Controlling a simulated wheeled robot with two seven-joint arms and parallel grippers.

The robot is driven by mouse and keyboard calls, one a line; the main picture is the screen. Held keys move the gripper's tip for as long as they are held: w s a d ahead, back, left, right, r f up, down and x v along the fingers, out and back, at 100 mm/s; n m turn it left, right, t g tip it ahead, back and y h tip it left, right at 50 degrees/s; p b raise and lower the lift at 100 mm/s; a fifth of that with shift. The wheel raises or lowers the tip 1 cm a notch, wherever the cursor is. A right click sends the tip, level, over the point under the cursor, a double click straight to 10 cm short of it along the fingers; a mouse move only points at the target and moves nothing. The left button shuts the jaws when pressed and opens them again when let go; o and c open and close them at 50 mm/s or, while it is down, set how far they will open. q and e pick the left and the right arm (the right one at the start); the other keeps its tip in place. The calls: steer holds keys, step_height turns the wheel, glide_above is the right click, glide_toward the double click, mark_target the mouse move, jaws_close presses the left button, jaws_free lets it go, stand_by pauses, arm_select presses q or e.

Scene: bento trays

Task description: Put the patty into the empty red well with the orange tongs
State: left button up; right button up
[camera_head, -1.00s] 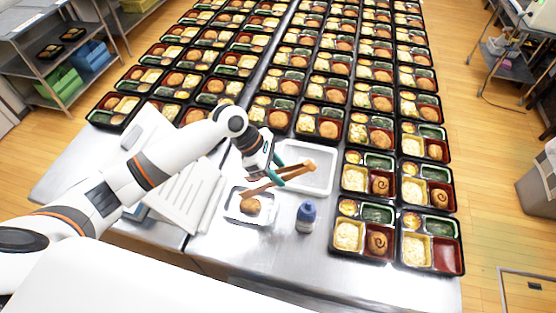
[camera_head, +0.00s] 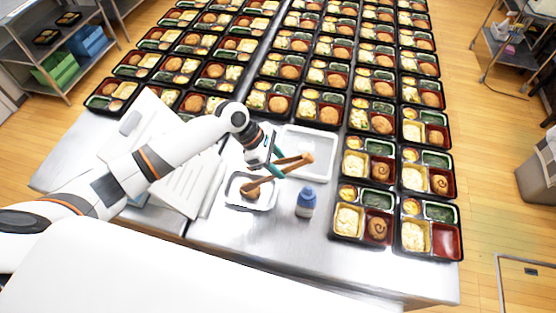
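My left gripper (camera_head: 277,163), with teal fingers, is shut on the orange-brown tongs (camera_head: 294,162). The tongs slant across the gripper, with their tips at the lower left, over the small white tray (camera_head: 267,205). The round brown patty (camera_head: 251,195) lies in that tray. The tong tips overlap the patty in the picture; I cannot tell whether they grip it. The empty red well (camera_head: 447,242) is at the lower right of the nearest right-hand bento tray (camera_head: 431,253). My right gripper is out of view.
A blue bottle with a white lower part (camera_head: 306,203) stands right of the small tray. A larger empty white tray (camera_head: 318,146) lies behind the tongs. Filled bento trays cover the back and right. The steel table's front (camera_head: 270,245) is clear.

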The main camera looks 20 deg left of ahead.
arm_select(q)
steer(key=shift+f, duration=1.35)
steer(key=shift+f+b, duration=0.3)
steer(key=shift+f, duration=1.45)
steer(key=shift+c, duration=0.2)
steer(key=c, duration=0.7)
steer(key=shift+r, duration=0.1)
steer(key=shift+r+p, duration=0.3)
steer(key=shift+r, duration=4.65)
